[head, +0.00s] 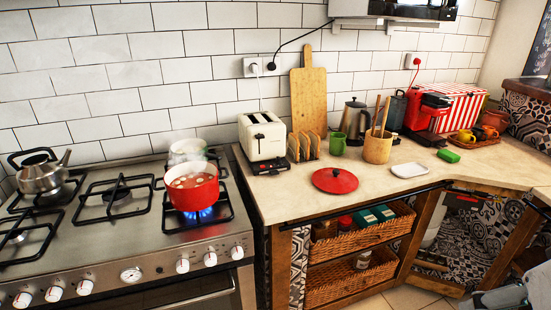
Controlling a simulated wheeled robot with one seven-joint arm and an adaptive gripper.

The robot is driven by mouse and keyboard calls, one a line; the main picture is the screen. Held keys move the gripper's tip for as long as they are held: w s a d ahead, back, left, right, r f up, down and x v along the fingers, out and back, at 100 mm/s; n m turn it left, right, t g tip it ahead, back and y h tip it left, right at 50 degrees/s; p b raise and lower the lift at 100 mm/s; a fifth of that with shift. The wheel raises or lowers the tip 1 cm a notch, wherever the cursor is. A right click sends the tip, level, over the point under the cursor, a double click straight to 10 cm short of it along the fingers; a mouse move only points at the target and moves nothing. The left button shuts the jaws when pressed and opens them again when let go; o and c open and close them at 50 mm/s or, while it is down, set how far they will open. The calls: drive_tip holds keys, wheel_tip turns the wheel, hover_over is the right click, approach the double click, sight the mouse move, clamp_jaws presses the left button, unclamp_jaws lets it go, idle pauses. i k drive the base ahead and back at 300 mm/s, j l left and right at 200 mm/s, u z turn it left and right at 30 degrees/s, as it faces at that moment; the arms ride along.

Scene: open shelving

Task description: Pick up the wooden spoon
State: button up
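Wooden utensil handles stand in a round light-wood holder (377,148) on the counter, in the middle right of the head view. Two handles (380,115) rise above its rim, one upright and one leaning. Their lower ends are hidden inside, so I cannot tell which one is the wooden spoon. My gripper (480,299) seems to show only partly at the bottom right edge, low in front of the cabinets and well apart from the holder. Its fingers are too cut off to tell whether they are open.
A green mug (338,143), kettle (354,120) and toaster (262,136) stand nearby. A red pot (192,190) sits over a lit flame on the stove.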

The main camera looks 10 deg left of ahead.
sight(388, 98)
drive_tip(key=i+j, duration=0.1)
drive_tip(key=i, duration=0.45)
drive_tip(key=i+j, duration=0.1)
drive_tip(key=i, duration=0.4)
drive_tip(key=i+j+z, duration=0.1)
drive_tip(key=i, duration=0.45)
